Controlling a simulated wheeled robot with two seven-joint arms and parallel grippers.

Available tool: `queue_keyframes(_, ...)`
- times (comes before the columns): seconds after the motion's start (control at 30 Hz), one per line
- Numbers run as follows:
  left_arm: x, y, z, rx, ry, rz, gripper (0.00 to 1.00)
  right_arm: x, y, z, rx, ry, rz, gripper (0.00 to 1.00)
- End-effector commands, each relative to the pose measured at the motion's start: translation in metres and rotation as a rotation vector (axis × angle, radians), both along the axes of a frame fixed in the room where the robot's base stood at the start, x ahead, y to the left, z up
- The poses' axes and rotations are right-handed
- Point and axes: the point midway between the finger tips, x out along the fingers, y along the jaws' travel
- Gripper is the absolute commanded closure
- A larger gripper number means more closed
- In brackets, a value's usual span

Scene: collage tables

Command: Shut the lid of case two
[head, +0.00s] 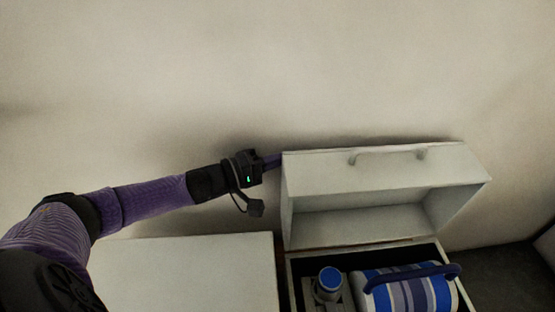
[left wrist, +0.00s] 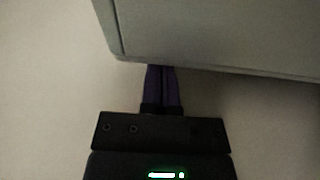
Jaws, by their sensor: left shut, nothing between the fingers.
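The open case (head: 290,271) stands at the lower right of the head view, and I cannot read a number on it. Its white lid (head: 375,171) is raised, tilted up at the back, with a handle (head: 388,154) on its upper face. My left gripper (head: 277,159) is shut and empty at the lid's upper left corner. In the left wrist view its fingers (left wrist: 162,88) reach to the edge of the lid (left wrist: 215,38), their tips partly hidden behind it. I cannot tell whether they touch it. My right gripper is not in view.
A blue-striped bag (head: 405,292) and a blue-capped container (head: 328,284) are inside the open case. A flat white surface (head: 185,270), perhaps another case's closed lid, lies to its left. A plain wall (head: 300,70) stands behind. Dark floor (head: 500,270) shows at right.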

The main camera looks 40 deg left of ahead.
Motion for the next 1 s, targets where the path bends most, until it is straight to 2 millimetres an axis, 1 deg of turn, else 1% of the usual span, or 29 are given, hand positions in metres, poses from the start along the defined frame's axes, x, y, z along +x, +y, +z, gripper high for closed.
queue_keyframes(0.17, -0.004, -0.003, 0.005, 0.013, -0.015, 0.0, 1.0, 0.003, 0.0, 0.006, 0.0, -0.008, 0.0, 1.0)
queue_keyframes(0.37, -0.018, -0.018, 0.018, 0.077, -0.084, -0.001, 1.0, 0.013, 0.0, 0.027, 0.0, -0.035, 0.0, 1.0)
queue_keyframes(0.5, -0.035, -0.035, 0.026, 0.154, -0.163, 0.0, 1.0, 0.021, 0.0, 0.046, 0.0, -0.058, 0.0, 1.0)
queue_keyframes(0.7, -0.063, -0.063, 0.027, 0.278, -0.284, 0.001, 1.0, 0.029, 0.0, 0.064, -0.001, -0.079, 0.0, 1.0)
queue_keyframes(1.0, -0.1, -0.1, 0.017, 0.445, -0.445, 0.0, 1.0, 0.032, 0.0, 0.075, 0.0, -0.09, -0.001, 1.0)
